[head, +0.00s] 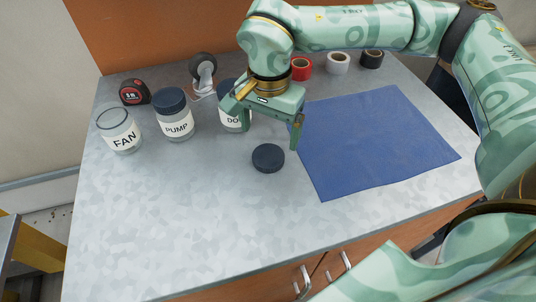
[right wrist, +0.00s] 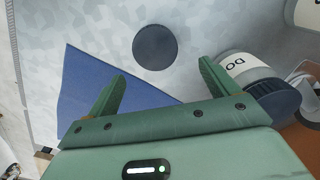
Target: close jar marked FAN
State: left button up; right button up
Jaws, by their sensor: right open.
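The FAN jar (head: 121,132) stands upright and lidless at the left of the metal bench, with its label facing the front. A loose dark round lid (head: 268,158) lies flat on the bench, left of the blue mat. My right gripper (head: 266,128) is open and empty, held above the bench just behind the lid. In the right wrist view the lid (right wrist: 155,47) lies beyond and between the open fingertips (right wrist: 162,85), apart from both. The FAN jar cannot be made out in the right wrist view. My left gripper is not in view.
The PUMP jar (head: 174,117) with its dark lid stands right of the FAN jar. The DO-labelled jar (head: 233,121) is partly hidden by my right gripper. A tape measure (head: 134,92), a caster (head: 203,70) and tape rolls (head: 338,63) stand behind. A blue mat (head: 370,140) lies right. The front left is clear.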

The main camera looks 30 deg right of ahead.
aim_at(268, 155)
jog(key=shift+f, duration=0.1)
jog(key=f, duration=0.1)
jog(key=f+b, duration=0.1)
jog(key=f, duration=0.1)
jog(key=s+a+f+b, duration=0.1)
jog(key=shift+f, duration=0.2)
jog(key=shift+d+f, duration=0.1)
jog(key=shift+f, duration=0.3)
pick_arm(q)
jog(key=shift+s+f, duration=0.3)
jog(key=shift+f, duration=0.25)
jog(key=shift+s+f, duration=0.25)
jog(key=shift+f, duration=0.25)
pick_arm(e)
jog(key=shift+r, duration=0.1)
jog(key=c, duration=1)
